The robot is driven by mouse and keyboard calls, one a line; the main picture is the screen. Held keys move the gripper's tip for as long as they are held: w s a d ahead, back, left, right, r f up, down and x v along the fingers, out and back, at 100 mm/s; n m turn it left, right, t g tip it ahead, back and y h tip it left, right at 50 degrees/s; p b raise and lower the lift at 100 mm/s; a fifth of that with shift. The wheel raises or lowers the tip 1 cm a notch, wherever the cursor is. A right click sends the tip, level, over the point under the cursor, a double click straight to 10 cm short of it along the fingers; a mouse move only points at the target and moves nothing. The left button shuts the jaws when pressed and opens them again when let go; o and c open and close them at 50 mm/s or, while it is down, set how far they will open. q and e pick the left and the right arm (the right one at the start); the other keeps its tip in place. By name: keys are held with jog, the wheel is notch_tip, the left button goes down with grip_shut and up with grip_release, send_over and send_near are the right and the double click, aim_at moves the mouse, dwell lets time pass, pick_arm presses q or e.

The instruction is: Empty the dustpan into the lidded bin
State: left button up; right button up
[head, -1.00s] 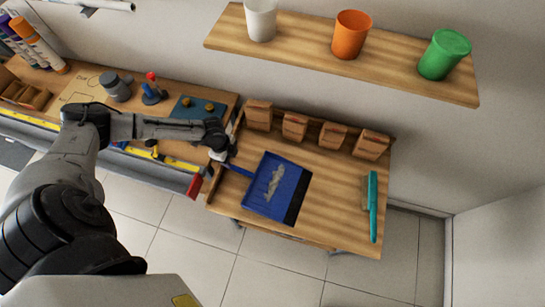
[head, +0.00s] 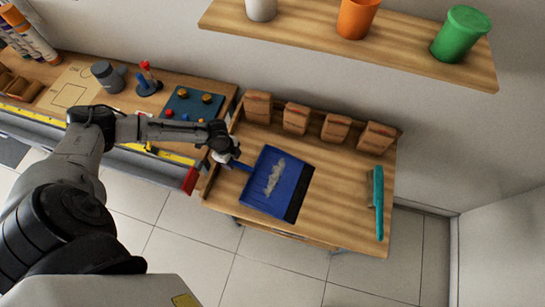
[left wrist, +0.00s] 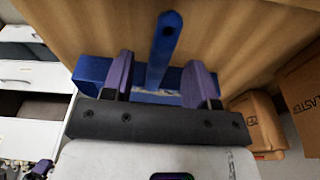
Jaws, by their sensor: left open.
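The blue dustpan (head: 262,202) lies on the wooden bench with a strip of pale grey debris (head: 275,177) in it. Its handle points toward my left gripper (head: 231,159). In the left wrist view the blue handle (left wrist: 164,45) shows between the two purple fingers of the left gripper (left wrist: 164,82). The fingers are open, with a gap on each side of the handle. A green container with a lid (head: 461,34), probably the lidded bin, stands at the right end of the wall shelf. My right gripper is not in view.
A teal brush (head: 376,203) lies at the bench's right end. Several cardboard boxes (head: 296,118) line its back edge. The shelf (head: 408,55) also bears orange (head: 357,17) and white (head: 261,9) containers. Bare bench lies between dustpan and brush.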

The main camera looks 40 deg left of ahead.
pick_arm(q)
jog(key=shift+w+d+f+b, duration=0.15)
jog(key=shift+f+b, duration=0.25)
jog(key=shift+f, duration=0.8)
jog(key=c, duration=0.6)
grip_shut()
jog(key=shift+r, duration=0.1)
